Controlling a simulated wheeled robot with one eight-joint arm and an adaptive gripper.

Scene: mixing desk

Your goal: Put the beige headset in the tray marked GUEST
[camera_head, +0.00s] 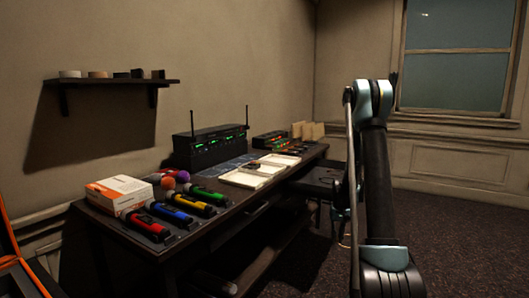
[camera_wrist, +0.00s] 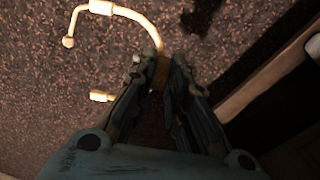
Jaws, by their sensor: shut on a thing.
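The beige headset (camera_wrist: 118,12) shows in the wrist view as a thin curved band with a rounded end and a short stub, over the dark floor. My gripper (camera_wrist: 160,75) is shut on part of it, between the fingertips. In the head view, my gripper (camera_head: 341,214) hangs beside the right end of the desk, partly behind my arm, with a bit of the pale headset (camera_head: 344,238) below it. Pale shallow trays (camera_head: 248,180) lie on the desk, left of my gripper. A small dark thing lies at one of them. No GUEST marking is readable.
The dark desk (camera_head: 225,212) holds several coloured handheld microphones (camera_head: 170,214), a white-orange box (camera_head: 118,192), and a receiver with antennas (camera_head: 210,147). A dark seat or stool (camera_head: 312,182) stands near the desk's right end. Carpet (camera_head: 465,245) at right is free.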

